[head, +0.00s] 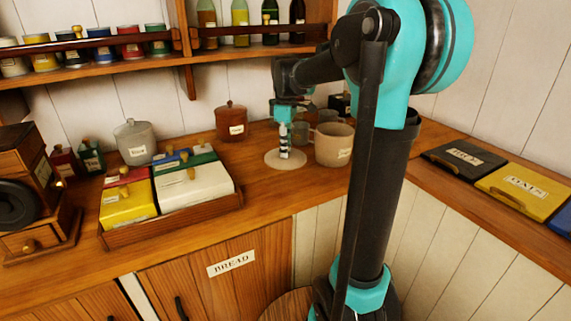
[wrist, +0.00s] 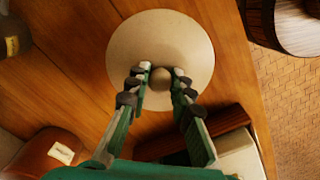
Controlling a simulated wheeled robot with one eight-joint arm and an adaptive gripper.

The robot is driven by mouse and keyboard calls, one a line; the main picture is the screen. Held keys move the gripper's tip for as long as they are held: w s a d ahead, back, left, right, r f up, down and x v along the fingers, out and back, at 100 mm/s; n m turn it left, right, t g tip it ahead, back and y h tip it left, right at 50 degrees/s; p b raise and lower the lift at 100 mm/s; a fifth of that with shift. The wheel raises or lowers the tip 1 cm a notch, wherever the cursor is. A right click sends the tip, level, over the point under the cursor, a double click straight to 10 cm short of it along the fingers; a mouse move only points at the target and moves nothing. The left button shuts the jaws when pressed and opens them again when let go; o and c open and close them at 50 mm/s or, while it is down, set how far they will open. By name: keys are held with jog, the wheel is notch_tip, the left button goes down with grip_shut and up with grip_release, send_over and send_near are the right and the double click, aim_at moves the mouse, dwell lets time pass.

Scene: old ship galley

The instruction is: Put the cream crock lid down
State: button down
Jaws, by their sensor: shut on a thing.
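The cream crock lid (head: 286,158) is a round cream disc at the counter's middle, left of an open cream crock (head: 334,146). It also shows in the wrist view (wrist: 165,32), lying face up with a round knob (wrist: 160,77). My gripper (head: 284,150) points down over the lid. In the wrist view my gripper (wrist: 160,76) has its fingers on either side of the knob, shut on it. The lid is level and is at or just above the counter; I cannot tell whether it touches the wood.
A wooden tray (head: 172,223) with colored lidded boxes stands left of the lid. A red-brown crock (head: 231,121) and a grey crock (head: 135,142) stand behind. Other vessels stand close behind my gripper. Bare counter (head: 262,197) lies in front of the lid.

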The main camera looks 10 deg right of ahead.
aim_at(286, 163)
jog(key=shift+f, duration=3)
jog(key=shift+f, duration=0.15)
jog(key=c, duration=1.3)
grip_release()
notch_tip(286, 163, up, 12)
jog(key=shift+r, duration=0.2)
